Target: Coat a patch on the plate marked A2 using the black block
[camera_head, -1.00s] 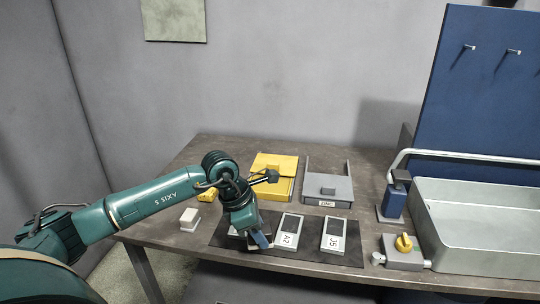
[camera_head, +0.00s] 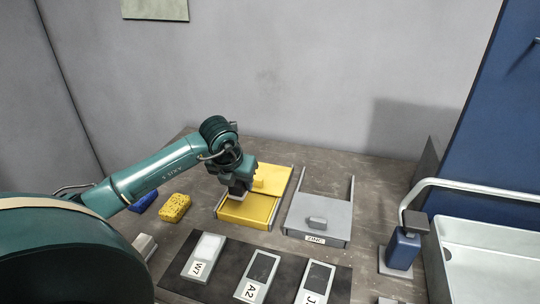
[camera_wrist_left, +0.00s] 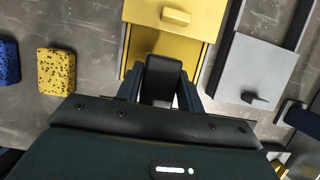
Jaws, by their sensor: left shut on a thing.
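The plate marked A2 (camera_head: 250,291) lies on a dark mat (camera_head: 227,263), and its window is dark. It is the middle one of three plates. My left gripper (camera_head: 237,183) is away from it, over the front part of an open yellow box (camera_head: 249,212). The gripper is shut on the black block (camera_wrist_left: 163,78), which points down between the fingers in the left wrist view. I cannot tell whether the block touches the box floor. The yellow lid (camera_wrist_left: 190,14) sits back, exposing the front of the box. My right gripper is out of view.
Plate W7 (camera_head: 199,269) with a pale window and a J-marked plate (camera_head: 309,295) flank A2. A closed grey box (camera_head: 318,222) labelled ZINC stands right of the yellow one. Yellow (camera_head: 175,207) and blue (camera_head: 144,201) sponges lie left. A blue dispenser (camera_head: 403,248) and sink (camera_head: 478,243) are right.

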